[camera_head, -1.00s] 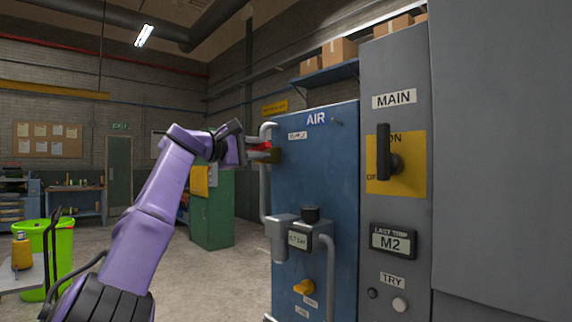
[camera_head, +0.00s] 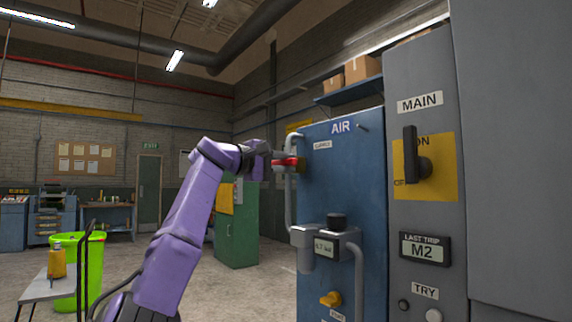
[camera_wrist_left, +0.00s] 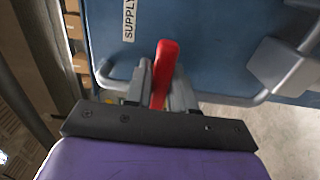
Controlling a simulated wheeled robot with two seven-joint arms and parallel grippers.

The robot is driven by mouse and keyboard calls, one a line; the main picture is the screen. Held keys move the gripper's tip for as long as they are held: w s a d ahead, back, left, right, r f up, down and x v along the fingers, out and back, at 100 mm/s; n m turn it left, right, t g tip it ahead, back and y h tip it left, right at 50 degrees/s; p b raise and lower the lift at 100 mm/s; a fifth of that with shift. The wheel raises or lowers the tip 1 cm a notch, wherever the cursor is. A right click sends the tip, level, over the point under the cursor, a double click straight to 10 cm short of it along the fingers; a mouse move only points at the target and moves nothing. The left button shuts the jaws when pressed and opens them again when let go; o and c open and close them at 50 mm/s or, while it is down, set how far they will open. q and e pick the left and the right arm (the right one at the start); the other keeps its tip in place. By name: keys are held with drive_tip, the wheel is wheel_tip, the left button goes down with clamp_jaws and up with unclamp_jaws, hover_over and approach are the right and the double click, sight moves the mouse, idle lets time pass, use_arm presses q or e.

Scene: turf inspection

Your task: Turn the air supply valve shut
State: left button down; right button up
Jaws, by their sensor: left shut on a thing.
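The air supply valve has a red lever handle (camera_head: 287,161) at the upper left of the blue AIR cabinet (camera_head: 345,190), below the supply label. My left gripper (camera_head: 278,161) reaches it from the left and is shut on the red handle. In the left wrist view the red handle (camera_wrist_left: 164,75) stands between the two fingers (camera_wrist_left: 160,92), its end showing beyond them, near the SUPPLY label (camera_wrist_left: 129,20). The valve body is mostly hidden behind the handle and gripper. My right gripper is not in view.
A grey pipe (camera_head: 290,200) runs down the cabinet's left edge to a regulator with a black knob (camera_head: 336,220). A yellow valve (camera_head: 330,298) sits below. The grey MAIN panel (camera_head: 420,120) stands to the right. A green cabinet (camera_head: 238,230) stands behind my arm.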

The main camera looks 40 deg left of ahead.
use_arm(q)
drive_tip(key=c, duration=1)
unclamp_jaws()
drive_tip(key=shift+f, duration=0.1)
drive_tip(key=shift+c, duration=0.2)
drive_tip(key=b+v, duration=0.5)
drive_tip(key=v, duration=0.5)
drive_tip(key=shift+s+b, duration=0.25)
drive_tip(key=shift+b, duration=0.05)
drive_tip(key=shift+a, duration=0.1)
